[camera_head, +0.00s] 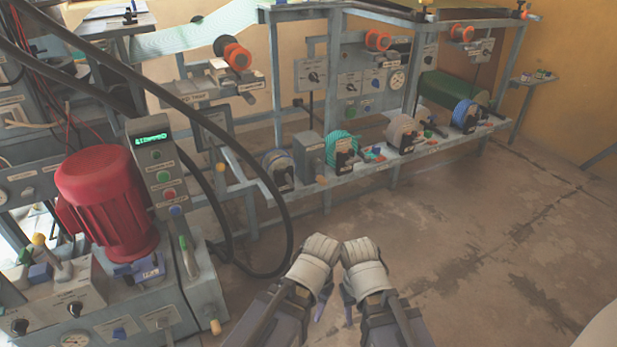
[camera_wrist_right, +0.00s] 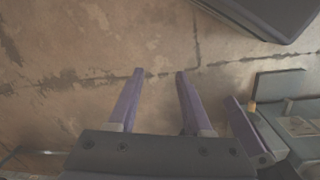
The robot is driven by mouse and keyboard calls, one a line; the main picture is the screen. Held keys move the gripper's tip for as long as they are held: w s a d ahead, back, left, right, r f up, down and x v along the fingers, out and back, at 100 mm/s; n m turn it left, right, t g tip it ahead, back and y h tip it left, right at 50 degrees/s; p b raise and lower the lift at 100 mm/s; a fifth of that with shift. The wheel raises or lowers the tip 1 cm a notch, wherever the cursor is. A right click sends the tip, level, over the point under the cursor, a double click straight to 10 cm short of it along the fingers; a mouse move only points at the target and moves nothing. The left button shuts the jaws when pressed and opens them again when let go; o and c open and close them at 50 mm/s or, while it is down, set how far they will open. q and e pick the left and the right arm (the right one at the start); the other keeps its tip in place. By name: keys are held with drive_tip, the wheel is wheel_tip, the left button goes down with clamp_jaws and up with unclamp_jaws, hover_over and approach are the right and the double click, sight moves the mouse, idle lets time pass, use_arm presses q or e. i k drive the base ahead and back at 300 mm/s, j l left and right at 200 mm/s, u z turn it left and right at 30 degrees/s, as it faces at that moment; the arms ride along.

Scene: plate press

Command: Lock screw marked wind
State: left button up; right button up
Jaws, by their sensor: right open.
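I cannot make out a screw marked wind; the labels are too small to read in the head view. Along the frame's lower shelf sit units with a blue reel (camera_head: 277,165), a teal reel (camera_head: 340,146), a grey reel (camera_head: 401,131) and a far blue reel (camera_head: 465,113), with small black fittings in front of them. My right gripper (camera_wrist_right: 160,72) is open and empty above bare floor, its purple fingers apart. My left gripper (camera_head: 321,308) hangs beside it at the bottom middle, and its jaw gap is hidden. Both are well short of the shelf.
A red motor (camera_head: 105,195) stands on a grey machine at the left, beside a button box (camera_head: 160,160) with a lit green display. Black hoses (camera_head: 288,228) loop down between machine and frame. A green roller (camera_head: 447,91) lies at the far right. The floor (camera_head: 480,240) at right is clear.

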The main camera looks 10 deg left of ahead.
sight(288, 179)
drive_tip(key=i+l, duration=0.15)
drive_tip(key=l, duration=0.25)
drive_tip(key=i+l, duration=0.15)
drive_tip(key=l, duration=0.25)
drive_tip(key=i+l+u, duration=0.1)
drive_tip(key=l, duration=0.35)
drive_tip(key=i+l, duration=0.15)
drive_tip(key=l, duration=0.25)
